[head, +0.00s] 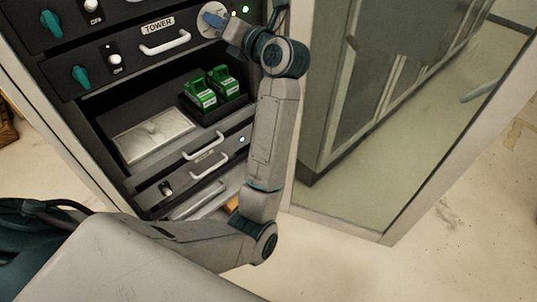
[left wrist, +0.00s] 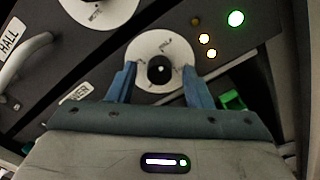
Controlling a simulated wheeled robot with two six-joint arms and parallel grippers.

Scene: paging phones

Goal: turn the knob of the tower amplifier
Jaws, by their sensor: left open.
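The tower amplifier is the black rack unit with the TOWER label (head: 157,26) and a pale handle (head: 165,43) in the head view. Its knob (left wrist: 160,70) is black, at the centre of a white round dial (left wrist: 150,42) in the left wrist view. My left gripper (head: 213,19) is in front of this dial in the head view and partly hides it. In the left wrist view the blue fingers of the left gripper (left wrist: 159,76) are apart, one on each side of the knob, with gaps visible. My right gripper is not in view.
Another dial (left wrist: 98,8) and the HALL label (left wrist: 9,36) are close by. A green lamp (left wrist: 236,18) is lit. Below the amplifier, an open bay holds green blocks (head: 224,84) and a pale plate (head: 152,135). A glass-fronted cabinet (head: 345,90) stands right of the rack.

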